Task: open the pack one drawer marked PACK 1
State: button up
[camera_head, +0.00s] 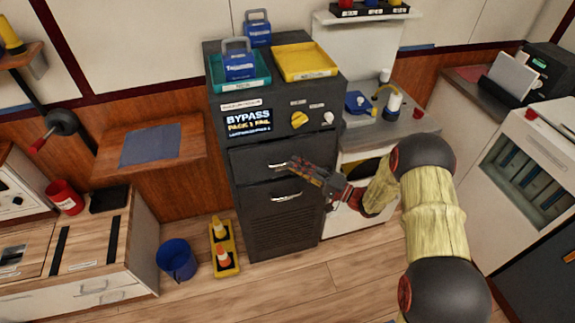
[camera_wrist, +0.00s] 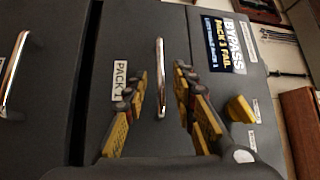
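The dark grey cabinet (camera_head: 262,225) has two drawers with silver handles. The upper drawer (camera_head: 250,158) carries the PACK 1 label (camera_wrist: 119,80), read in the wrist view beside its handle (camera_wrist: 160,78). My gripper (camera_head: 292,166) is at the upper drawer's handle in the head view and partly covers it. In the wrist view my gripper (camera_wrist: 161,76) is open, with one finger on each side of that handle. Whether the fingers touch it I cannot tell. The upper drawer looks shut. The lower drawer's handle (camera_head: 287,197) is free.
Above the drawers are a display (camera_head: 249,122) reading BYPASS and PACK 1 FAIL and a yellow knob (camera_head: 299,119). A teal tray (camera_head: 238,78) and a yellow tray (camera_head: 304,62) sit on top. A blue bucket (camera_head: 177,260) and yellow rack (camera_head: 224,248) stand on the floor at left.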

jog(key=shift+b+x, duration=0.3)
jog(key=shift+x, duration=1.45)
jog(key=shift+c, duration=0.6)
grip_shut()
